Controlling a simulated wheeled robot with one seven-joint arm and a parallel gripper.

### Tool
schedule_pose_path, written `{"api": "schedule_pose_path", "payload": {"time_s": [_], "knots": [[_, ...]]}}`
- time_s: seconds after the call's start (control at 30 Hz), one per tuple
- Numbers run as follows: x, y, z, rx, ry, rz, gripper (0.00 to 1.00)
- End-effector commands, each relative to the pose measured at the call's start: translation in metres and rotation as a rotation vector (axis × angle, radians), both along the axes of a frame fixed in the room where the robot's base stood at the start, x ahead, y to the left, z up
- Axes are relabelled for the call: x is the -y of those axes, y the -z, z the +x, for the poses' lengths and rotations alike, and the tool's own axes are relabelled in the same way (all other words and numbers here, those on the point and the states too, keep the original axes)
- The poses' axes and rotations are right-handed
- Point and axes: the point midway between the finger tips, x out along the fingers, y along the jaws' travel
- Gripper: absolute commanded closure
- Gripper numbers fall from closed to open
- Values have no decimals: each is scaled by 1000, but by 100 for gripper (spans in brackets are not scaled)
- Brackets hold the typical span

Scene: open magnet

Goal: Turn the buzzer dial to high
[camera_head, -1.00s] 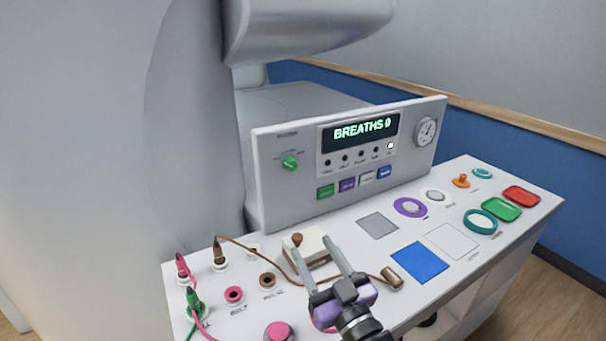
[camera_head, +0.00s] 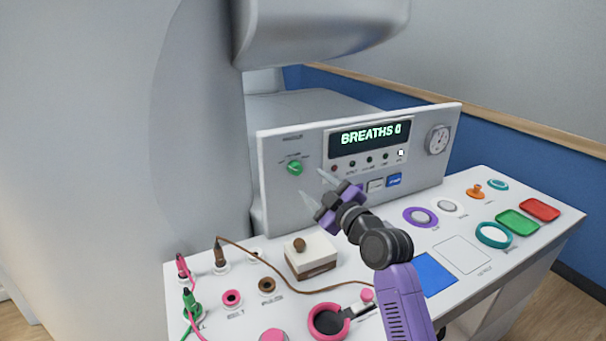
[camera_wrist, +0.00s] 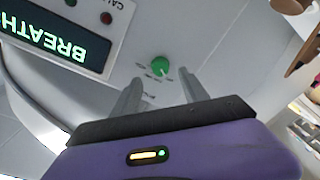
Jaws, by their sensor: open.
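The buzzer dial is a green knob (camera_head: 295,168) on the left part of the upright panel (camera_head: 277,200). Small labels surround it, too small to read. In the wrist view the green knob (camera_wrist: 160,65) lies ahead of my fingers, close to the line between them. My gripper (camera_head: 312,186) is open and empty in front of the panel, a little right of and below the knob. Its two fingers (camera_wrist: 158,92) are apart, and the knob is not between them.
The panel display (camera_head: 370,134) reads BREATHS 0. Coloured buttons sit under it, partly behind my gripper. The desk below holds a white and brown box (camera_head: 310,262) with a knob, a brown cable, pink and green plugs, rings and coloured trays (camera_head: 517,222).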

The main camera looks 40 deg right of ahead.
Motion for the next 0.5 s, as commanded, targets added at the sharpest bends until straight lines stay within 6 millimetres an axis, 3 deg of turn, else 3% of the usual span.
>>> {"api": "schedule_pose_path", "payload": {"time_s": [0.5], "knots": [[15,-2,66,2,1,0,48]]}}
